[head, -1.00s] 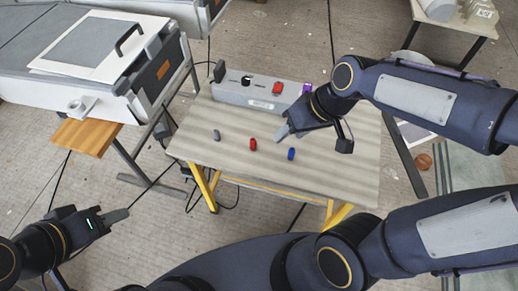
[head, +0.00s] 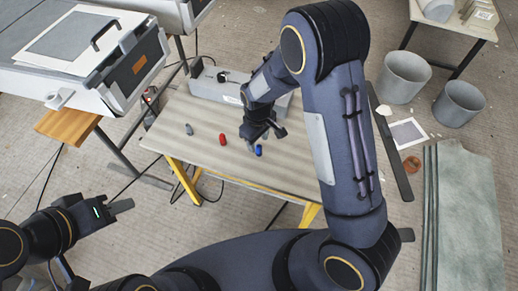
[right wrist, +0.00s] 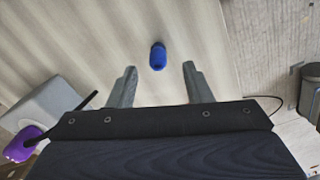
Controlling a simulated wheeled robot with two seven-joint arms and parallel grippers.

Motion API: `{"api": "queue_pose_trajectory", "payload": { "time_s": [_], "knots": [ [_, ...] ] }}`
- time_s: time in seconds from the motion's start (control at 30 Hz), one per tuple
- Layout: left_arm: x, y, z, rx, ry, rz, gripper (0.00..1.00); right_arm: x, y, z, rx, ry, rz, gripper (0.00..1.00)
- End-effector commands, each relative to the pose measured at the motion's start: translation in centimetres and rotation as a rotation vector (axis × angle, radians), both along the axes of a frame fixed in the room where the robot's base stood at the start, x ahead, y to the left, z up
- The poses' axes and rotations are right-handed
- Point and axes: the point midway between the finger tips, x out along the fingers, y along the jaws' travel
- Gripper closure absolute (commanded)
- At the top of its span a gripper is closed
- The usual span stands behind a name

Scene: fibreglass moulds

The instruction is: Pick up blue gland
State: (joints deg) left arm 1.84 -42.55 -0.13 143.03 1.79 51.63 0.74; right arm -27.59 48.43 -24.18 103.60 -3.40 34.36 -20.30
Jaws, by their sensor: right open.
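The blue gland (head: 259,150) lies on the wooden table toward its front edge. In the right wrist view the blue gland (right wrist: 158,56) shows just beyond the two fingertips, roughly midway between their lines. My right gripper (head: 255,146) is open and empty, close beside the blue gland; in the right wrist view its fingers (right wrist: 158,72) stand apart. My left gripper (head: 123,206) is at the lower left, away from the table; its finger gap is not clear.
A red gland (head: 222,140) and a grey gland (head: 189,129) lie to the left on the table (head: 175,150). A grey box (head: 215,85) stands at the table's back. A purple part (right wrist: 22,143) shows in the right wrist view. Buckets (head: 404,77) stand on the floor at right.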

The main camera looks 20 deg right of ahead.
Motion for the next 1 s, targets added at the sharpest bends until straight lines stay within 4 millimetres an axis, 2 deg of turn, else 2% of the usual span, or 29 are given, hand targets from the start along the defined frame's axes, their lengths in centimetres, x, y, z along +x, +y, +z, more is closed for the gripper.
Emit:
{"api": "queue_pose_trajectory", "payload": {
  "time_s": [0.1,0.23,0.53,0.87,1.0],
  "knots": [
    [0.0,0.0,0.5,0.000,0.000,0.000,0.64,-0.1,-0.5,-1.9,-0.002,0.006,-0.003,0.55],
    [0.0,0.0,0.5,0.000,0.000,0.000,0.64,-0.1,-0.4,-3.5,-0.001,0.003,-0.002,0.55],
    [0.0,0.0,0.5,0.000,0.000,0.000,0.64,0.0,-0.4,-3.9,0.001,0.000,-0.002,0.55],
    [0.0,0.0,0.5,0.000,0.000,0.000,0.64,0.0,-0.4,-3.9,0.001,0.001,-0.002,0.98],
    [0.0,0.0,0.5,0.000,0.000,0.000,0.64,0.0,-0.4,-3.9,0.001,0.001,-0.002,1.00]
  ]
}}
